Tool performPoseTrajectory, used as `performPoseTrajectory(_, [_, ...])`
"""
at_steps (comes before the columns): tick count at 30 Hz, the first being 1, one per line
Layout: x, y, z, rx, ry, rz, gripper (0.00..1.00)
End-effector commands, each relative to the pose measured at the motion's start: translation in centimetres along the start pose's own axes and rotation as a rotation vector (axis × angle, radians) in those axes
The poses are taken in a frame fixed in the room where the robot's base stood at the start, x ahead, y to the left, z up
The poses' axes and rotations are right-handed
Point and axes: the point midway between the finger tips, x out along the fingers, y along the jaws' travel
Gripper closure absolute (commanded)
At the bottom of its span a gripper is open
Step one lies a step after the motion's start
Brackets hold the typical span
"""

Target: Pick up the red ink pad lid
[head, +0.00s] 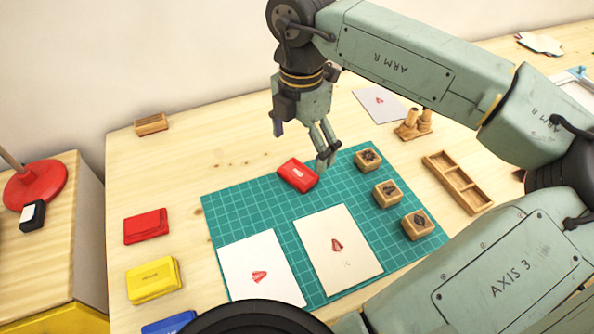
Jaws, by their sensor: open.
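A red block-like piece with a pale mark on top, which looks like the red ink pad lid (296,175), lies at the far edge of the green cutting mat (228,215). A second red piece, apparently the red ink pad (146,227), lies on the wooden table left of the mat. My gripper (328,156) is open, pointing down, just right of the lid's right end. Its fingers look close to the lid, but I cannot tell whether they touch it. Nothing shows between the fingers.
Wooden stamp blocks (387,193) stand along the mat's right side. Two printed cards, one white (262,255) and one cream (350,265), lie on the mat. A yellow ink pad (153,279) and a blue one (168,324) are at left. A wooden tray (458,178) is at right.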

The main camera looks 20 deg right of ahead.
Motion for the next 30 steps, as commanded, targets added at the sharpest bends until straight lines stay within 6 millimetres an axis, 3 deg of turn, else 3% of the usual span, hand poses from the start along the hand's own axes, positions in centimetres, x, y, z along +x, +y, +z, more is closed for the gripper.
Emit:
performPoseTrajectory(8, [2.3, 0.1, -0.2, -0.002, 0.004, 0.000, 0.12])
performPoseTrajectory(16, [6.1, 0.3, -0.2, -0.002, 0.002, 0.001, 0.12])
performPoseTrajectory(25, [6.7, 0.4, -0.2, -0.001, 0.000, 0.001, 0.12])
performPoseTrajectory(30, [6.7, 0.3, -0.2, -0.001, 0.000, 0.001, 0.23])
